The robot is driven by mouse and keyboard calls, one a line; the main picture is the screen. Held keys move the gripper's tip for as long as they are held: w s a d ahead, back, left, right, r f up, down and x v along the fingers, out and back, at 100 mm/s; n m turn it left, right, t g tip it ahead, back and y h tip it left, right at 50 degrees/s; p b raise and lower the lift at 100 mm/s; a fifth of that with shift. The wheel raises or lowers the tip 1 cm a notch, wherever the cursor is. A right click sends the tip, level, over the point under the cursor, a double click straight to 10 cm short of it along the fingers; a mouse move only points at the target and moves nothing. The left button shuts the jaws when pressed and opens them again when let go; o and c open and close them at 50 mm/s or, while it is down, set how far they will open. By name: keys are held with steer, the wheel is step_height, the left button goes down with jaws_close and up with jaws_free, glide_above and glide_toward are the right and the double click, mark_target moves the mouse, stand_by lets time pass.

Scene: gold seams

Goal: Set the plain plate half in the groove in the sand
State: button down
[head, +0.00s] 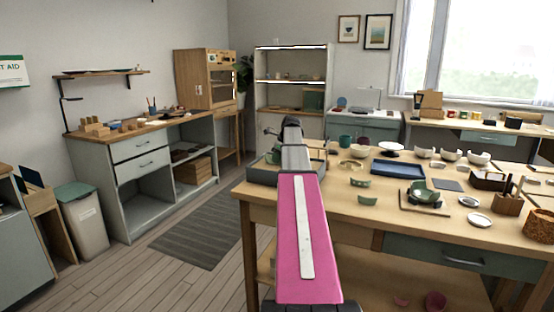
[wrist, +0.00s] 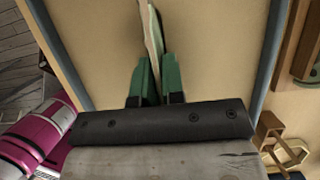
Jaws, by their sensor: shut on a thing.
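In the wrist view my gripper (wrist: 155,70) has its green fingers shut on the plate half (wrist: 152,30), a thin pale cream and green piece seen nearly edge-on. It points away from the wrist, over the flat beige sand (wrist: 220,60) of the sand tray. The tray's grey-blue rim (wrist: 271,60) runs along the right. I cannot tell whether the plate half touches the sand, and I cannot make out the groove. In the head view the grey tray (head: 258,178) stands at the table's left end, largely behind my pink arm, which hides my gripper.
On the worktable (head: 345,222) stand a blue tray (head: 398,170), green shards (head: 362,183), a green bowl (head: 424,196) on a board, a white plate (head: 479,220) and several white bowls. In the wrist view a brass-coloured hexagonal ring (wrist: 290,152) lies right of the tray.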

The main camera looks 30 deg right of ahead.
steer(key=shift+f, duration=0.2)
stand_by(0.7)
steer(key=c, duration=0.7)
jaws_free()
steer(key=shift+o, duration=0.2)
steer(key=shift+r, duration=0.1)
steer(key=shift+r, duration=2.95)
